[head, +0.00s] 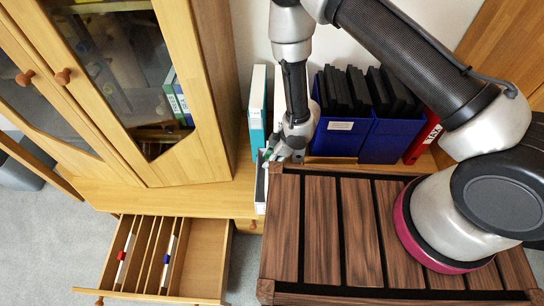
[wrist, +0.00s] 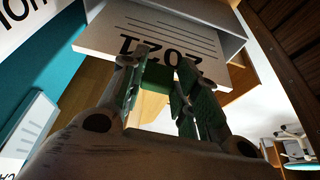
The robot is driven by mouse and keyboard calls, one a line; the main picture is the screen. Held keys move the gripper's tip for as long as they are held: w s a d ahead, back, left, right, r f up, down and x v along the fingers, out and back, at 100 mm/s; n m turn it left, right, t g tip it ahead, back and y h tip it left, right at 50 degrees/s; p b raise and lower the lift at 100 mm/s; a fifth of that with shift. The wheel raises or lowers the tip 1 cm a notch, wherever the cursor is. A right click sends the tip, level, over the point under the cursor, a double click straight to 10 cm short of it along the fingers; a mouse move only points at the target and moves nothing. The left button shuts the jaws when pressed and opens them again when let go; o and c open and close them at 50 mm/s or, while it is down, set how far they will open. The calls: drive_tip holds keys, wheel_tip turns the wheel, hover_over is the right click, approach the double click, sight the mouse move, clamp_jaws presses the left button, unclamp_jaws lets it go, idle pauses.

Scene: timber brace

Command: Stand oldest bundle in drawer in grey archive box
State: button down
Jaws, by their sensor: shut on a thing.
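My gripper (head: 276,153) is shut on a paper bundle by its green clip, beside the shelf items at the back. In the wrist view, my fingers (wrist: 160,85) pinch the green clip (wrist: 154,80), and the bundle's white face (wrist: 115,35) reads 2021 upside down. Grey walls of the archive box (wrist: 225,48) show around the bundle's far part; how deep it sits inside is hidden. In the head view the grey box (head: 260,186) is a narrow upright shape, partly behind my gripper. The open drawer (head: 208,262) holds a red-clipped bundle (head: 124,258) and a blue-clipped bundle (head: 168,262).
A white-and-teal binder (head: 257,108) stands left of my gripper. Blue boxes of black folders (head: 342,135) and a red binder (head: 424,138) stand to the right. A dark slatted timber top (head: 318,230) lies close in front. A glass-doored cabinet (head: 160,165) is at left.

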drive_tip(key=shift+f, duration=1.65)
drive_tip(key=c, duration=0.5)
unclamp_jaws()
wheel_tip(320, 180, up, 8)
idle(0.6)
